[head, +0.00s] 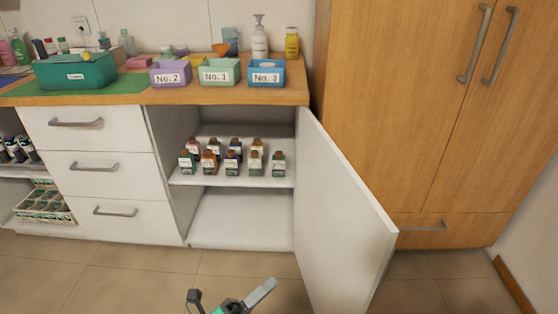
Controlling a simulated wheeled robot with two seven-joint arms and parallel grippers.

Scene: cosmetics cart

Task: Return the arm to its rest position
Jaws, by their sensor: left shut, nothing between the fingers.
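My left gripper (264,289) shows at the bottom edge, in front of the open cabinet and above the tiled floor. It is shut and empty, with its grey fingers pointing up and to the right. Most of the left arm is below the picture. My right gripper is not in view.
A white cabinet door (345,220) stands open to the right of the gripper. Small bottles (232,163) stand on the cabinet shelf (225,181). Labelled boxes (219,75) and a green bin (75,72) sit on the wooden counter (150,97). The floor (140,275) around the gripper is clear.

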